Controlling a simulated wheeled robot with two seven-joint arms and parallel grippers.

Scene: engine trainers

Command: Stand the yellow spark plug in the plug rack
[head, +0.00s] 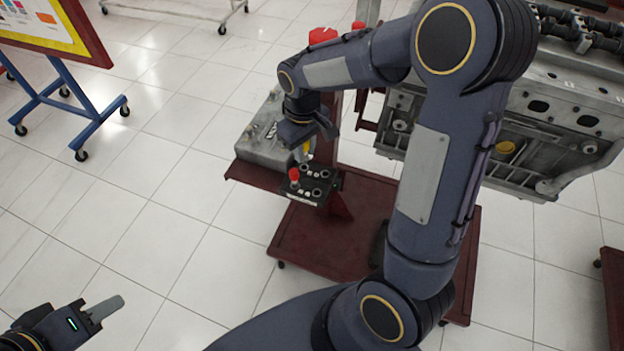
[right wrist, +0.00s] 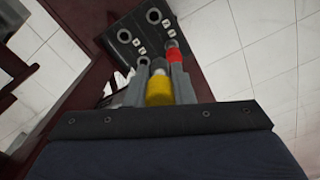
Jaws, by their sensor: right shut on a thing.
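My right gripper (head: 303,150) is shut on the yellow spark plug (right wrist: 159,92), which sits between its two grey fingers in the right wrist view. In the head view the yellow plug (head: 307,148) shows just beyond the black plug rack (head: 318,187), at its far edge. The rack (right wrist: 128,45) has several round holes with small white labels. A red plug (head: 294,176) stands upright in one. My left gripper (head: 102,309) is low at the left, empty, away from the rack.
The rack is at the front of a dark red stand (head: 258,174) that also bears a grey metal engine part (head: 262,140). A large engine block (head: 560,115) stands at the right. A board on a blue wheeled frame (head: 75,100) is at the left. Tiled floor between is clear.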

